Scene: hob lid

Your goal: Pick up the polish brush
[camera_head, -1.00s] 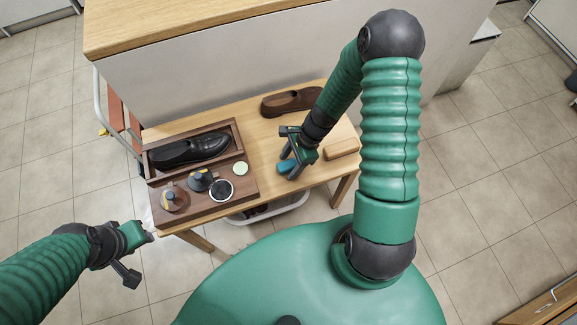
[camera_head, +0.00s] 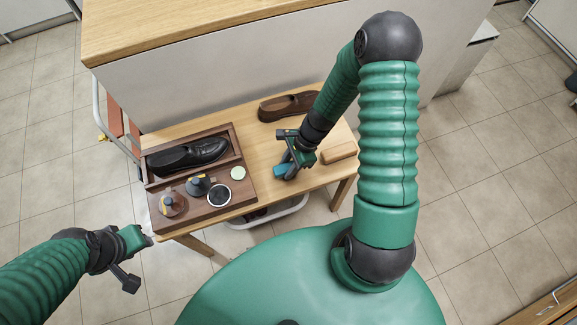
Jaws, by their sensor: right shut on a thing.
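My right gripper (camera_head: 286,171) is low over the wooden bench (camera_head: 262,140), right of the shoe-care tray. It is shut on a small teal thing (camera_head: 281,170), partly hidden by the fingers; I cannot tell whether this is the polish brush or whether it touches the bench. Two dark, knobbed items, one at the tray's front left (camera_head: 172,205) and one beside it (camera_head: 197,187), stand in the tray. My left gripper (camera_head: 139,262) is open and empty over the floor, left of the bench.
The brown tray (camera_head: 237,201) also holds a black shoe (camera_head: 188,155), a dark round tin (camera_head: 219,194) and a pale round lid (camera_head: 238,173). A brown shoe (camera_head: 289,106) and a tan block (camera_head: 339,149) lie on the bench. A tall counter (camera_head: 200,28) stands behind.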

